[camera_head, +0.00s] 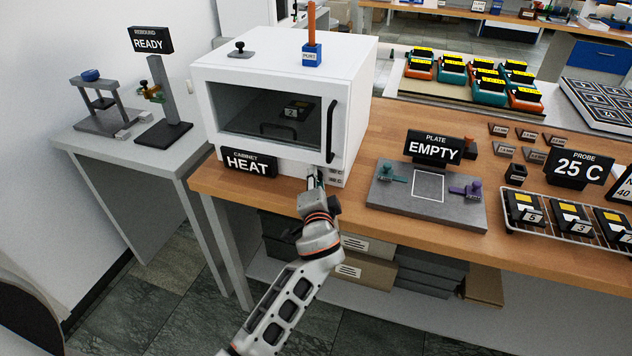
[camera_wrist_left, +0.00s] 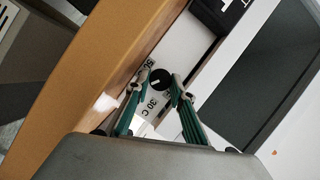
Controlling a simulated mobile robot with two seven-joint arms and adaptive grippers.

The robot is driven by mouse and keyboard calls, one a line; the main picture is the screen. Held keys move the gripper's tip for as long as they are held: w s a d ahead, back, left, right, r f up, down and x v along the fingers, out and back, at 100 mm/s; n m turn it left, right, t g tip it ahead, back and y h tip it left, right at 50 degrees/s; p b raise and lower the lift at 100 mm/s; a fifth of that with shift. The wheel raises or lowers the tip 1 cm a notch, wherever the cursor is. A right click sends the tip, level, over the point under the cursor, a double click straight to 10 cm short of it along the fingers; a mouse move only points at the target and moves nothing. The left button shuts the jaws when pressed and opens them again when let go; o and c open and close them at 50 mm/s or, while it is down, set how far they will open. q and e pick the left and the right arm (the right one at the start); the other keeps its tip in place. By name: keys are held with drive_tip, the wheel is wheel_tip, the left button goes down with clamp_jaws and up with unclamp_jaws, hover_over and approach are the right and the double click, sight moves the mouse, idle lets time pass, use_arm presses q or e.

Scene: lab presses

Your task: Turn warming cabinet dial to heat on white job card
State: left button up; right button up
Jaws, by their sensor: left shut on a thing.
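The white warming cabinet (camera_head: 285,50) stands at the left end of the wooden bench, its dark glass door shut. Its sign (camera_head: 250,163) reads CABINET HEAT. In the left wrist view the black round dial (camera_wrist_left: 161,79) is on the white front panel, with a "30 C" mark beside it and another mark partly covered. My left gripper (camera_head: 316,183) is at the cabinet's lower right front; its two green fingers (camera_wrist_left: 160,85) are shut on the dial. Which mark the dial points to is unclear. I cannot make out a white job card. My right gripper is not in view.
Right of the cabinet is a grey plate (camera_head: 390,207) with a sign reading EMPTY. A rack (camera_head: 570,240) of numbered black blocks and a PROBE 25 C sign (camera_head: 574,168) stand further right. Boxes (camera_head: 365,272) lie under the bench.

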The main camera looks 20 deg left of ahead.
use_arm(q)
drive_tip(key=o, duration=0.8)
